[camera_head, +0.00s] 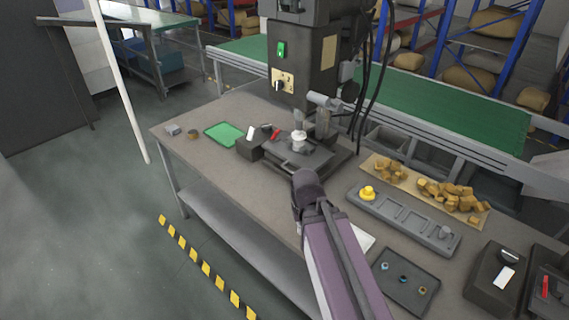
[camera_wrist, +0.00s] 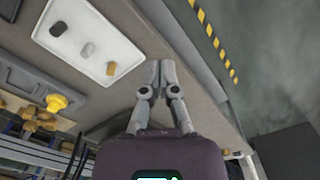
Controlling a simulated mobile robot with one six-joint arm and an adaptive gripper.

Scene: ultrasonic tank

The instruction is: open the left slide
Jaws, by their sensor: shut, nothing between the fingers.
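At the left of the bench in the head view, a dark box with a white label (camera_head: 257,138) stands next to a small red part (camera_head: 275,134). A similar dark box (camera_head: 495,278) stands at the right, with another red part (camera_head: 545,287) beside it. Which part is the left slide I cannot tell for sure. My gripper (camera_wrist: 160,73) is shut and empty in the wrist view, its fingertips together over the bench edge. In the head view my arm's end is in front of the press; the fingers are not clear there.
A press (camera_head: 305,50) stands on the bench (camera_head: 215,185) behind the fixture. A grey rack (camera_head: 400,217) with a yellow knob (camera_head: 367,192), a tray with small pieces (camera_head: 405,280) and brown blocks (camera_head: 450,194) lie to the right. A green mat (camera_head: 223,133) lies left.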

